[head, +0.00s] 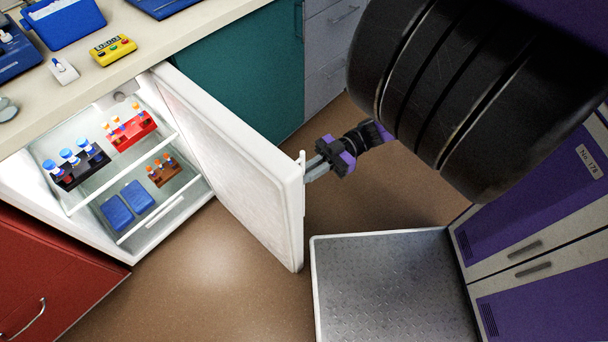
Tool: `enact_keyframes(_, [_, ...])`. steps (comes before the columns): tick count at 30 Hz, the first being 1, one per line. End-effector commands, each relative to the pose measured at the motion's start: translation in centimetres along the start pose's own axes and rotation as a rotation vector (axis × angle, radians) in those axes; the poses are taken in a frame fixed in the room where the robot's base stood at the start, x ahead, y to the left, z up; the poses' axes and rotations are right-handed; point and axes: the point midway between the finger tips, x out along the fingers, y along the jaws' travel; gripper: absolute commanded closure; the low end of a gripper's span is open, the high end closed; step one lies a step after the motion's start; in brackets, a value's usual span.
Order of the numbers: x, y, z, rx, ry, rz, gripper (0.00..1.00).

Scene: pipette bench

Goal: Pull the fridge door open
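The white fridge door (235,160) stands wide open, swung out from the lit fridge (70,215) under the bench. Its inner face is toward the head camera. A pale handle (302,160) shows at the door's free edge, partly hidden behind the door. My gripper (312,171), with purple and grey parts, is at this handle on the door's outer side. Its grey fingers look close together around the handle, though their tips are partly hidden. Inside the fridge are tube racks, a red one (136,136) among them, and blue boxes (117,213).
A grey metal platform (385,290) lies right of the door's lower corner. Purple cabinets (540,215) stand at the right, a teal cabinet (245,80) behind the door, a red cabinet (50,280) at lower left. Brown floor (200,290) in front of the fridge is clear.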

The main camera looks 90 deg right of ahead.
Motion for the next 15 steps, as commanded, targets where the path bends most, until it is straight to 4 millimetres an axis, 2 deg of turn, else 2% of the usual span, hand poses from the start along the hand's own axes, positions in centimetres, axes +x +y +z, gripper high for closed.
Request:
enact_keyframes(11, [-0.02, 0.14, 0.12, 0.0, -0.004, 0.004, 1.0])
enact_keyframes(12, [-0.02, 0.13, 0.12, 0.0, -0.004, 0.004, 0.85])
enact_keyframes(15, [-0.02, 0.11, 0.1, 0.0, -0.003, 0.004, 0.68])
